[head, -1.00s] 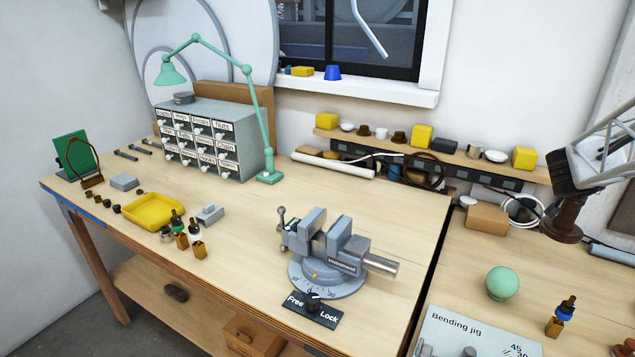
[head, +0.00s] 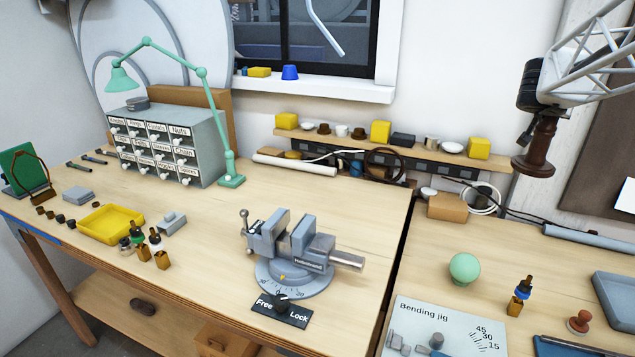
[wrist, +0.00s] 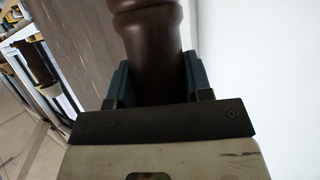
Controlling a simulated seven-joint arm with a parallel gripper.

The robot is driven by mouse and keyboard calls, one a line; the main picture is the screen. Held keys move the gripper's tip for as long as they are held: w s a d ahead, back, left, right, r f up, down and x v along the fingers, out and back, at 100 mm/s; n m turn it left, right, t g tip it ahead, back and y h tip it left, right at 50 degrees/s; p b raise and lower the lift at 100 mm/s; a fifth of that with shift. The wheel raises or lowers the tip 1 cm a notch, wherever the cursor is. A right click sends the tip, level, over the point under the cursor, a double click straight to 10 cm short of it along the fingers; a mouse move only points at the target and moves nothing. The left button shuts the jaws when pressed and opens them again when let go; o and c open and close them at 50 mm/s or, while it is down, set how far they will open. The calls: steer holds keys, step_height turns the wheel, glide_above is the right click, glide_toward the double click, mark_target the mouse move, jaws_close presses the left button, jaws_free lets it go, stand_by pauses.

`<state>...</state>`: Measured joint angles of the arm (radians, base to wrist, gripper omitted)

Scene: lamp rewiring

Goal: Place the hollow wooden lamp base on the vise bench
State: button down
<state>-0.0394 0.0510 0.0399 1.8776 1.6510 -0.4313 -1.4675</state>
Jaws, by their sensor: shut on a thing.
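The dark brown turned wooden lamp base (head: 536,150) hangs upright in the air at the upper right of the head view, in front of the wall. My gripper (head: 546,112) is shut on its upper part. In the wrist view the lamp base (wrist: 150,45) sits between the two jaws of my gripper (wrist: 160,88); its far end is cut off by the frame edge. The vise bench (head: 345,205) is the pale wooden table at left and centre, with a grey vise (head: 290,250) near its front edge. The lamp base is well to the right of it.
A "Free/Lock" plate (head: 282,310) lies before the vise. A drawer cabinet (head: 165,145), green lamp (head: 229,180) and yellow tray (head: 110,222) occupy the left. Bench space behind the vise is clear.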

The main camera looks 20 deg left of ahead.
steer(key=w+a+n+y, duration=0.2)
steer(key=a+n+y, duration=0.85)
steer(key=a, duration=1.05)
steer(key=s+a+n+g+y, duration=0.4)
steer(key=s+a+n+g, duration=0.15)
steer(key=a, duration=0.45)
steer(key=s+a+n+g+y, duration=0.5)
steer(key=s+a+n, duration=0.15)
steer(key=a, duration=0.35)
step_height(320, 180, down, 18)
steer(key=shift+s+m, duration=0.25)
steer(key=shift+m, duration=0.2)
steer(key=shift+w+a+h, duration=0.15)
steer(key=shift+a+h, duration=0.05)
steer(key=shift+h, duration=0.05)
steer(key=w+a, duration=0.3)
steer(key=w, duration=0.4)
steer(key=w+a+f, duration=0.1)
steer(key=w+a, duration=0.3)
steer(key=w, duration=0.3)
steer(key=shift+f, duration=0.25)
